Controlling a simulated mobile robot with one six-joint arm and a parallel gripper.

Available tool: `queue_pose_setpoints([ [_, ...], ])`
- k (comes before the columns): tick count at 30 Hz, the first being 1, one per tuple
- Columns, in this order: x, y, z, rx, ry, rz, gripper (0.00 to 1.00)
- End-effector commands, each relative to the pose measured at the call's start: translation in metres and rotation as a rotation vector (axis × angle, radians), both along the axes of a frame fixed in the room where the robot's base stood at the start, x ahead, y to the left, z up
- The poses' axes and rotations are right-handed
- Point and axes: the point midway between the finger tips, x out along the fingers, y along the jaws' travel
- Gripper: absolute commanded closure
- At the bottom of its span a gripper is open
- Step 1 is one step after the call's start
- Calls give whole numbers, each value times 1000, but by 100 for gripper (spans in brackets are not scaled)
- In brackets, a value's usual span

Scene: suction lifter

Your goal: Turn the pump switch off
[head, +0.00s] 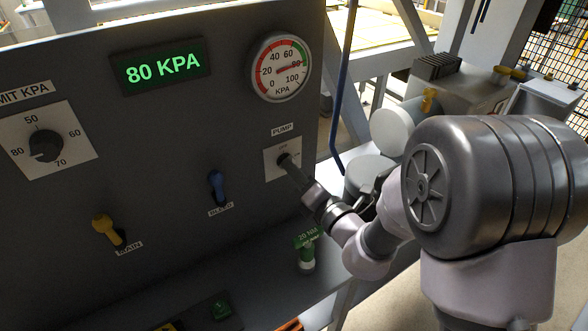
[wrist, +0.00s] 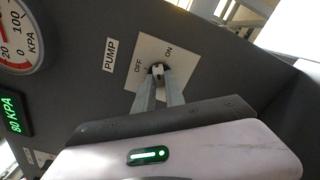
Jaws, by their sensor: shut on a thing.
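The pump switch is a small dark knob (wrist: 157,69) on a white plate (wrist: 181,52) marked OFF and ON, under a PUMP label (wrist: 110,55). In the wrist view OFF is to the left of the knob and ON to its upper right. My gripper (wrist: 159,80) is shut on the knob, one finger on each side. Its fingers hide part of the knob, and I cannot tell clearly which mark the knob points to. In the head view my gripper (head: 287,164) reaches the white plate (head: 270,172) from the lower right and covers most of the switch.
The panel's green display (head: 163,67) reads 80 KPA, and the round gauge (head: 281,68) points near 80. A limit dial (head: 46,145), a yellow MAIN handle (head: 108,230) and a blue BLEED handle (head: 217,187) sit to the left. A green-topped item (head: 306,253) stands on the ledge below.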

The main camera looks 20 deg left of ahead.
Motion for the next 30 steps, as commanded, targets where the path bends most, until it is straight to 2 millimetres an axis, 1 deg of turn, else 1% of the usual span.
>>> queue_pose_setpoints([
  [18,1,0,1,-371,-443,-2,100],
  [30,1,0,2,-559,-664,-4,100],
])
